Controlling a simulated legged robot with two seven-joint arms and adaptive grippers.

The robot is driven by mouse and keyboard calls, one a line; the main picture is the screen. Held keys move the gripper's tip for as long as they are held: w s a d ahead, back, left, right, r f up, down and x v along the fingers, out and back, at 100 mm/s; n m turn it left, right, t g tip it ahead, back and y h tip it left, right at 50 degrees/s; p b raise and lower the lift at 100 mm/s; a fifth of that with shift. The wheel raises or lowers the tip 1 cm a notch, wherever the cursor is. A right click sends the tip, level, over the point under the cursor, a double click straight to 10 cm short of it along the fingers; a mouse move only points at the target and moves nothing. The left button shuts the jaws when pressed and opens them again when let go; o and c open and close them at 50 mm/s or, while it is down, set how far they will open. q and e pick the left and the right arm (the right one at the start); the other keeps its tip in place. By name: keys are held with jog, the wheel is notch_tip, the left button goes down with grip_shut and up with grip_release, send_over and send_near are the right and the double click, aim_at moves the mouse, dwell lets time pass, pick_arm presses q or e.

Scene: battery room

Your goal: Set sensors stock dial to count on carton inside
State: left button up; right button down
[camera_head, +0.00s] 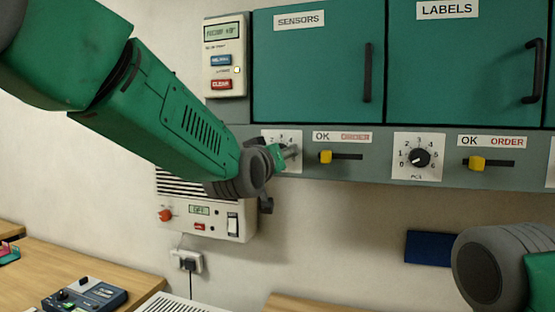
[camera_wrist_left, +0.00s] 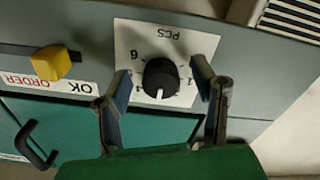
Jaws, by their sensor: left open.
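The teal sensors cabinet (camera_head: 305,75) is shut, so no carton inside can be seen. Below it, the sensors dial plate (camera_head: 293,136) is partly hidden by my left gripper (camera_head: 284,155). In the left wrist view the black dial knob (camera_wrist_left: 161,78) appears upside down on its white PCS plate (camera_wrist_left: 135,35). Its white pointer points down in that picture, towards the cabinet door; the number there cannot be read. The open fingers of my left gripper (camera_wrist_left: 163,80) stand on either side of the knob, apart from it. My right gripper is out of view.
Right of the dial is the sensors slider's yellow knob (camera_head: 325,157), which also shows in the left wrist view (camera_wrist_left: 51,63). The labels cabinet (camera_head: 455,60) has its own dial (camera_head: 420,157) and yellow slider (camera_head: 477,163). A white wall unit (camera_head: 235,222) hangs just below my left gripper.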

pick_arm(q)
jog(key=v, duration=1.2)
jog(key=s+a+f+g+y+b, duration=0.1)
jog(key=s+a+f+g+b, duration=0.25)
jog(key=f, duration=1.15)
jog(key=s+a+f+g+y+b, duration=0.15)
jog(key=a+f, duration=0.35)
jog(key=f, duration=1)
jog(key=s+a+f+g+y+b, duration=0.1)
jog(key=s+a+f+g+b, duration=0.25)
jog(key=f, duration=1.15)
jog(key=s+a+f+g+y+b, duration=0.1)
jog(key=s+a+f+g+b, duration=0.2)
jog(key=s+f, duration=1)
jog(key=s+a+f+m+g+y+b, duration=0.1)
jog(key=s+a+f+g+b, duration=0.1)
jog(key=s+a+f+g, duration=0.3)
jog(key=s+a+f, duration=0.4)
jog(key=s+f, duration=0.4)
jog(key=s, duration=0.3)
jog(key=shift+s+a+f+b, duration=0.3)
jog(key=shift+f+b, duration=0.1)
